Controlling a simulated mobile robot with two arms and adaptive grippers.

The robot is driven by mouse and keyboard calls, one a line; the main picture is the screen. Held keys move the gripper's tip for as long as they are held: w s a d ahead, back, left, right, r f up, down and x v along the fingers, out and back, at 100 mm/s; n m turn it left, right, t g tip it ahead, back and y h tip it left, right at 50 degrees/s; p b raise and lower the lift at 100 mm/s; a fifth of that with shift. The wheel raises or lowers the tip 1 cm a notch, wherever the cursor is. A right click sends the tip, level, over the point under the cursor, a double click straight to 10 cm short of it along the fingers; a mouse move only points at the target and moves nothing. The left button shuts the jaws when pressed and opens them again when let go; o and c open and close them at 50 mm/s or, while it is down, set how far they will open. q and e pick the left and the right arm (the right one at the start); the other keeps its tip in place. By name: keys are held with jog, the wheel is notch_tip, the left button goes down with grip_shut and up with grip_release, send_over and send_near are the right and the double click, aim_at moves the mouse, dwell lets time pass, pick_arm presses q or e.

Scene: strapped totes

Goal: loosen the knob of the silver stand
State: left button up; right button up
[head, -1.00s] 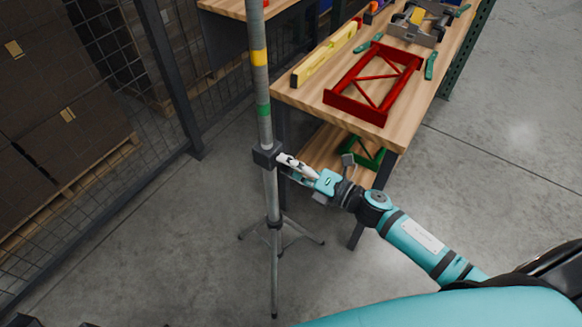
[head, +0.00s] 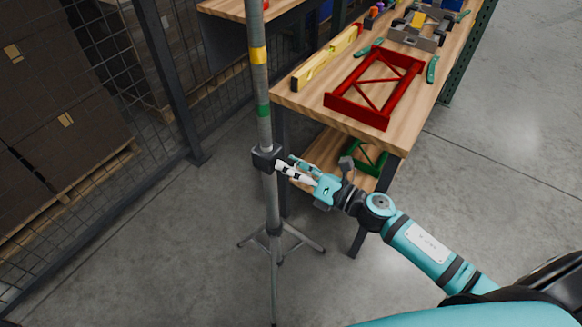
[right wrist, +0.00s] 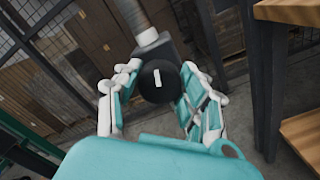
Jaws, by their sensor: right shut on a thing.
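The silver stand (head: 268,200) is a tall upright pole on tripod legs, with a yellow and a green band. A dark collar (head: 266,157) sits around the pole below the green band. In the right wrist view the round black knob (right wrist: 158,82) with a white mark faces the camera. My right gripper (head: 284,165) reaches the collar from the right and is shut on the knob, a finger on either side of it. In the head view the fingers mostly hide the knob. My left gripper is out of view.
A wooden workbench (head: 400,128) stands right of the pole. It bears a red frame (head: 345,105), a yellow level (head: 326,56) and green-handled tools. A green part (head: 370,160) lies on its lower shelf. A mesh fence (head: 90,140) with boxes behind is at left.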

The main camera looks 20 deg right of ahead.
jog(key=shift+f, duration=0.15)
jog(key=o, duration=1.2)
jog(key=v, duration=1.2)
